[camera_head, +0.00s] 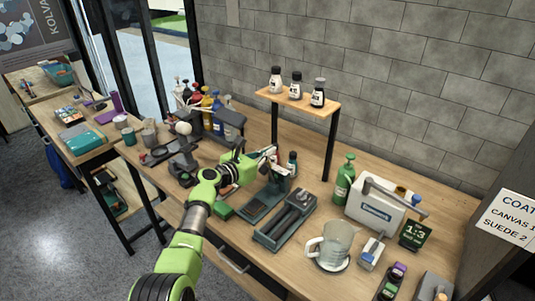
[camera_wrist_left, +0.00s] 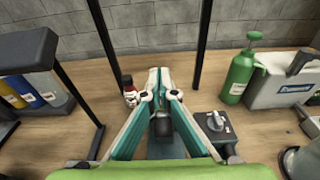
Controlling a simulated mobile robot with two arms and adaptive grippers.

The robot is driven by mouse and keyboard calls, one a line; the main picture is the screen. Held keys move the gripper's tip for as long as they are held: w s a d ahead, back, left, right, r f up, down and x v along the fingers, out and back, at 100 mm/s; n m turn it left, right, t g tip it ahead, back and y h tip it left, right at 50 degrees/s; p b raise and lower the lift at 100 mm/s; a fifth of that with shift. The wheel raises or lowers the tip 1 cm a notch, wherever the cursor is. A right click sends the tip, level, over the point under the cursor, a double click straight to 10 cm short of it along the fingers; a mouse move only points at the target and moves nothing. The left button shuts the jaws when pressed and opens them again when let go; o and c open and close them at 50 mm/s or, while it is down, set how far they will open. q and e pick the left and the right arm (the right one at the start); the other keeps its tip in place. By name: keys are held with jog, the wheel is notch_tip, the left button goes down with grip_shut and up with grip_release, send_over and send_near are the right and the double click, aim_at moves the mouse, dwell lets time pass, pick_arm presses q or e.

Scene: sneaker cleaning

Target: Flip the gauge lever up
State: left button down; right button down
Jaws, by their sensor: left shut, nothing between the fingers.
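My left gripper (camera_head: 269,153) reaches in from the left and is shut and empty. In the left wrist view its closed fingertips (camera_wrist_left: 160,74) point away over the bench. Just beneath them is a dark green device (camera_head: 262,204) with a flat base and an upright part. A dark block (camera_wrist_left: 162,126) of it shows between the fingers in the wrist view. The gauge lever cannot be made out clearly; the fingers partly cover this device. To its right is a dark tray-like device (camera_head: 285,222) with a grey knob (camera_wrist_left: 215,121) at its far end. My right gripper is not in view.
Shelf posts (camera_head: 330,150) rise behind. A bottle rack (camera_head: 228,124) is behind left.

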pick_arm(q)
jog(key=shift+s, duration=0.1)
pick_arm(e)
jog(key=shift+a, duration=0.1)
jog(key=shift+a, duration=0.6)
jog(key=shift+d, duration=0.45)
pick_arm(q)
jog(key=shift+r, duration=0.15)
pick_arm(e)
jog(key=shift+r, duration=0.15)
